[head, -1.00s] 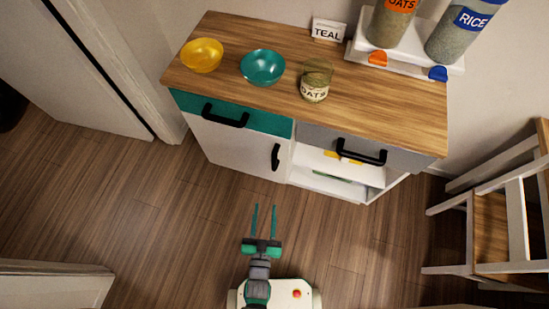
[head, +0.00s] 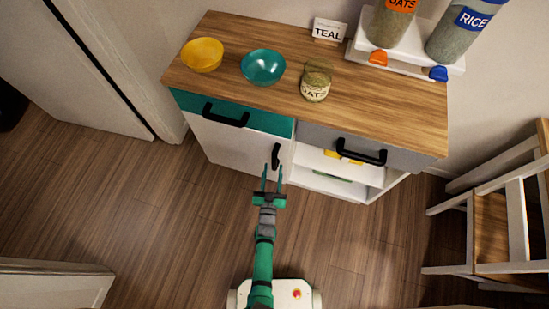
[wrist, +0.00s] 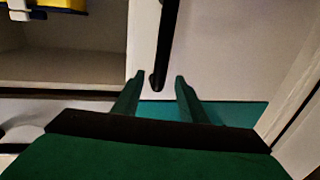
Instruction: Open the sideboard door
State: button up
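The sideboard (head: 300,115) has a wooden top. Its white door (head: 235,145) is at the lower left, below a teal drawer front, and looks closed. The black vertical door handle (head: 276,157) is near the door's right edge. My gripper (head: 272,172) is at the handle's lower end in the head view. In the wrist view, the open fingers (wrist: 158,85) stand apart, with the lower end of the handle (wrist: 163,60) showing between and just beyond their tips. I cannot tell if a finger touches it. Nothing is gripped.
Dispensers are at the back right. An open shelf (head: 335,175) is right of the door. A chair (head: 500,210) stands at right. Floor at left is clear.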

aim_at(274, 160)
jog(key=shift+w+d, duration=0.2)
jog(key=shift+w, duration=1.35)
jog(key=shift+w+d, duration=0.15)
jog(key=shift+w, duration=1.35)
grip_shut()
